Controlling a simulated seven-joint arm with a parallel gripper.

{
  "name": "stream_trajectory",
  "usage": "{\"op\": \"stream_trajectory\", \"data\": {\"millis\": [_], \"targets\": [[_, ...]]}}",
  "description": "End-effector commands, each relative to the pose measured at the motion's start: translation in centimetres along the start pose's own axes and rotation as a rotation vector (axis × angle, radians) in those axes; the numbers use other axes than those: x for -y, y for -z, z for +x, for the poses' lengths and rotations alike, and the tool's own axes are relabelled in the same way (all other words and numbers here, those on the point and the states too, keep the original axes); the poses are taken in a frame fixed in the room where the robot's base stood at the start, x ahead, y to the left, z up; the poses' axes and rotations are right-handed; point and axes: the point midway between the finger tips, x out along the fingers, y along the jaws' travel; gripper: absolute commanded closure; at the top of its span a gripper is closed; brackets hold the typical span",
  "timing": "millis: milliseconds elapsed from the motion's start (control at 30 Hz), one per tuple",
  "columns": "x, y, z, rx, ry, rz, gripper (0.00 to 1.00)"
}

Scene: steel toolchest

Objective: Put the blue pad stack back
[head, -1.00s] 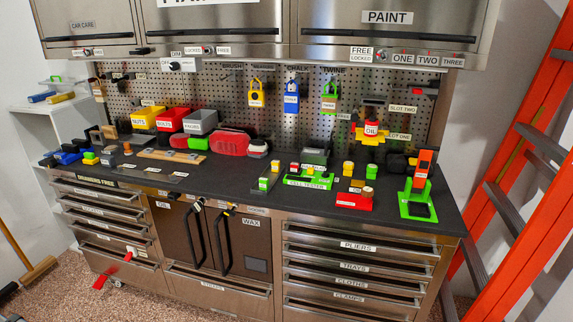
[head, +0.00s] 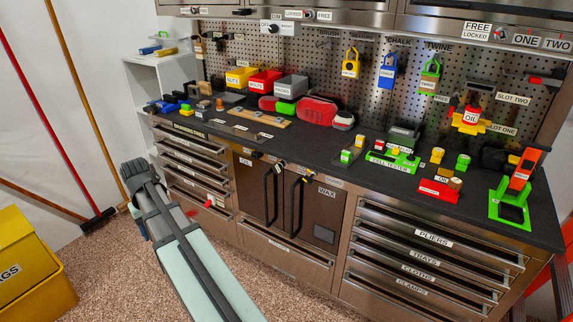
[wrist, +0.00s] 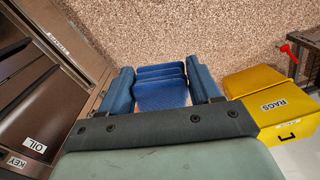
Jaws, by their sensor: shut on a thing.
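The blue pad stack (wrist: 160,88) shows in the wrist view as several blue layers between the two fingers of my gripper (wrist: 161,84). The fingers are shut on it from both sides, and it is held above the speckled floor. In the head view my gripper (head: 138,180) is in front of the left drawers of the toolchest, below worktop height. The pads cannot be made out there.
The steel toolchest has labelled drawers (head: 430,238) and dark OIL and WAX doors (head: 318,212). Its dark worktop (head: 300,143) is crowded. A yellow RAGS bin (head: 30,262) stands at left on the floor. Brooms lean on the wall. Floor between is open.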

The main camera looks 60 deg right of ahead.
Motion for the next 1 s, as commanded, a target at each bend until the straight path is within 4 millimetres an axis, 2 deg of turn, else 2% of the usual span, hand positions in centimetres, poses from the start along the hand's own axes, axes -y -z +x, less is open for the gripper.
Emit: {"op": "stream_trajectory", "data": {"millis": [33,100,567,1000], "targets": [[-1.7,0.1,-0.2,0.0,0.0,0.028,0.7],[-3.8,0.1,-0.4,0.0,0.0,0.06,0.7],[-17.2,-1.0,-2.0,-0.001,-0.001,0.275,0.7],[-30.1,-4.2,-3.9,-0.001,-0.001,0.48,0.7]]}}
